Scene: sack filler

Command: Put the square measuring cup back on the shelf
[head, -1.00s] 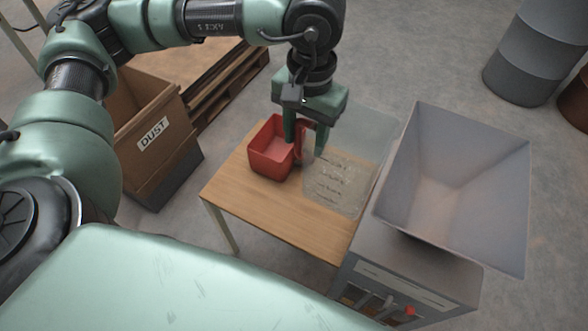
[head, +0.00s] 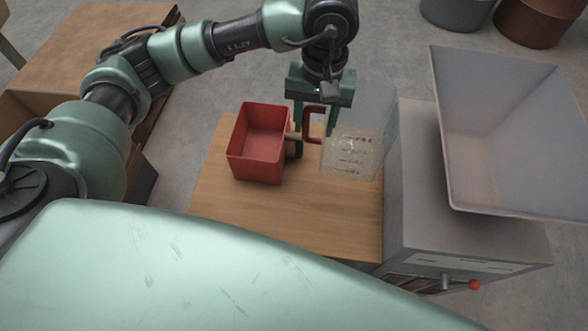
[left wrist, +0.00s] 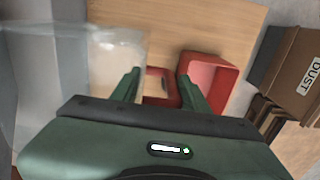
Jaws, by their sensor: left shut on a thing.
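The square measuring cup (head: 357,152) is clear, with dark marks on its side and a red loop handle (head: 308,131). In the head view it is at the right part of the wooden table; I cannot tell whether it touches the top. My left gripper (head: 315,122) points down and is shut on the red handle, its fingers on either side of it. In the left wrist view the cup (left wrist: 115,58) is at the left, with the handle between my fingers (left wrist: 160,88). My right gripper is not in view. No shelf can be made out.
A red square bin (head: 257,155) stands on the wooden table (head: 225,205), left of the cup. A grey machine with a wide hopper (head: 500,150) stands to the right. A cardboard box marked DUST (left wrist: 295,75) shows in the wrist view. Drums (head: 540,22) stand at the back.

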